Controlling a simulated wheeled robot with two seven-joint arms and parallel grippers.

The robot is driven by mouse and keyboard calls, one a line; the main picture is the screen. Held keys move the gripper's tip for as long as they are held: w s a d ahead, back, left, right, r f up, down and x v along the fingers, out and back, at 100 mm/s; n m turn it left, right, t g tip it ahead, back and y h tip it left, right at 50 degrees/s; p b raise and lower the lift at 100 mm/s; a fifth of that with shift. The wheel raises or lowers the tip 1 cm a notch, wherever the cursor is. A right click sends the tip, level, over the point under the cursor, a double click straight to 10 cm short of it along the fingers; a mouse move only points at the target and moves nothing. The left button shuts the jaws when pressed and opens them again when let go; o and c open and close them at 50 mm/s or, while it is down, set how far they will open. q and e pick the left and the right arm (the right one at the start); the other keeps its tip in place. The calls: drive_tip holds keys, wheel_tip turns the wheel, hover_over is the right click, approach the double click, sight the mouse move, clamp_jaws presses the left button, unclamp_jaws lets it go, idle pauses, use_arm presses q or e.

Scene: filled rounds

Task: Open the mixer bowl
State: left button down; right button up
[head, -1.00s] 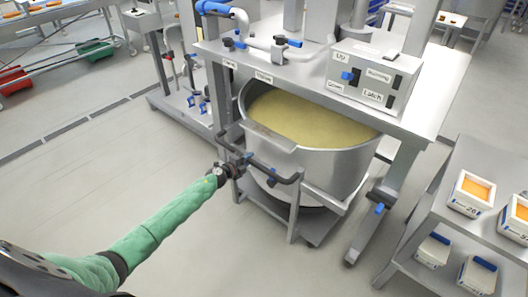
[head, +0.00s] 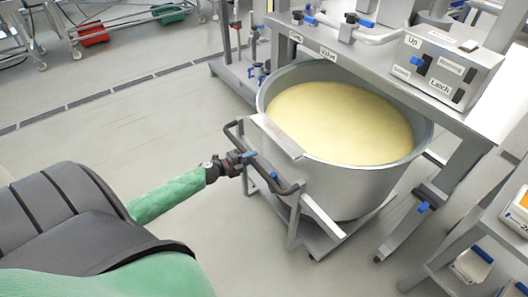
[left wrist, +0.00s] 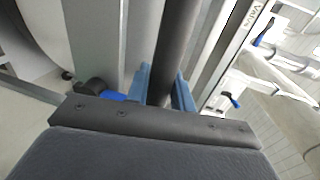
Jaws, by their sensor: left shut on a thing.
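The mixer bowl (head: 345,190) is a large steel bowl full of pale yellow mix, upright on a wheeled frame in the head view. Most of its open top shows in front of the mixer's steel frame (head: 370,80); its far side is close to that frame's edge. A dark push handle (head: 285,190) sticks out from the bowl's near left side. My left gripper (head: 242,160) is shut on this handle. In the left wrist view its blue fingers (left wrist: 162,90) stand on both sides of the dark bar (left wrist: 174,45). My right gripper is not in view.
A control box (head: 445,68) with switches and labels sits on the mixer at upper right. A steel shelf rack (head: 440,258) with white containers stands at lower right. The floor (head: 130,130) left of the bowl is clear.

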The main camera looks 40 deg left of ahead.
use_arm(q)
drive_tip(key=f+v, duration=0.3)
drive_tip(key=v, duration=1.3)
drive_tip(key=shift+s+a, duration=0.25)
drive_tip(key=shift+s, duration=0.4)
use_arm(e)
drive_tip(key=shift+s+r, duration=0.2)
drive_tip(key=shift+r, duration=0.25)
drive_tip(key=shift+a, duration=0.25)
use_arm(q)
drive_tip(key=c, duration=1.3)
unclamp_jaws()
drive_tip(key=shift+o, duration=0.2)
drive_tip(key=shift+f, duration=0.1)
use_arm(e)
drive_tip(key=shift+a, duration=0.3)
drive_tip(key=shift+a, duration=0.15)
